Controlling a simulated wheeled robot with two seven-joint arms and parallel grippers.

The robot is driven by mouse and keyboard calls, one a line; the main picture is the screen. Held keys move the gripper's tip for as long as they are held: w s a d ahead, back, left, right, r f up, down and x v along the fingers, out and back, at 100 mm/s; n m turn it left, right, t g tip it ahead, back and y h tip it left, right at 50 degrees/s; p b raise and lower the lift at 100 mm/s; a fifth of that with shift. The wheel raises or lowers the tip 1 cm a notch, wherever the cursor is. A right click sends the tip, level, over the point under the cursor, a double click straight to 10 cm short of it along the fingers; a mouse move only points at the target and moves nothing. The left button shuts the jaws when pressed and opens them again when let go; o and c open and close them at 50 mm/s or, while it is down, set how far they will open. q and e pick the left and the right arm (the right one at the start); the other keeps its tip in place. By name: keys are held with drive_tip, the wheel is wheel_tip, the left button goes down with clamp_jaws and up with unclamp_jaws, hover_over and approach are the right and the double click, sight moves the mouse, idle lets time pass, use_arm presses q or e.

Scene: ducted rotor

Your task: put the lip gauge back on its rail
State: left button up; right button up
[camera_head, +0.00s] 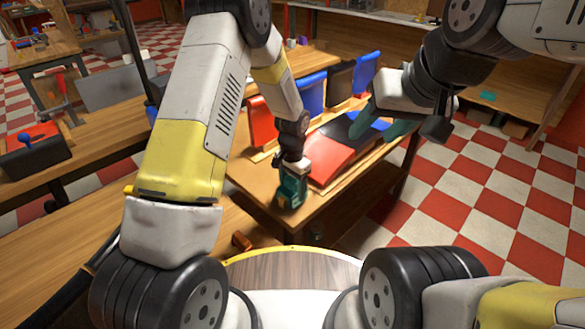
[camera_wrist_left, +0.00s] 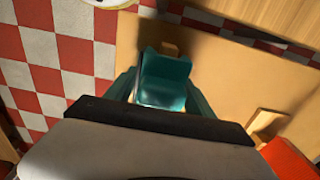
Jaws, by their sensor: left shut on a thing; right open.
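My left gripper (camera_head: 290,190) is low over the near left part of the wooden table, pointing down. In the left wrist view, its green fingers (camera_wrist_left: 163,95) are shut on a teal block-like piece (camera_wrist_left: 165,68), which I take to be the lip gauge. In the head view the piece blends with the green fingers. I cannot tell whether it touches the table. My right gripper (camera_head: 385,122) is open and empty above the table's right side. I cannot make out the rail for certain.
The wooden table (camera_head: 250,178) bears red (camera_head: 330,158) and black flat pieces. Red, blue (camera_head: 313,95) and black upright panels stand along its back. A small orange-brown piece (camera_head: 241,241) lies near the front. Other workbenches stand left and behind. The checkered floor (camera_head: 470,185) at right is clear.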

use_arm(q)
drive_tip(key=shift+f, duration=0.25)
idle(0.6)
drive_tip(key=o, duration=1.6)
drive_tip(key=shift+c, duration=0.2)
drive_tip(key=shift+r, duration=3.9)
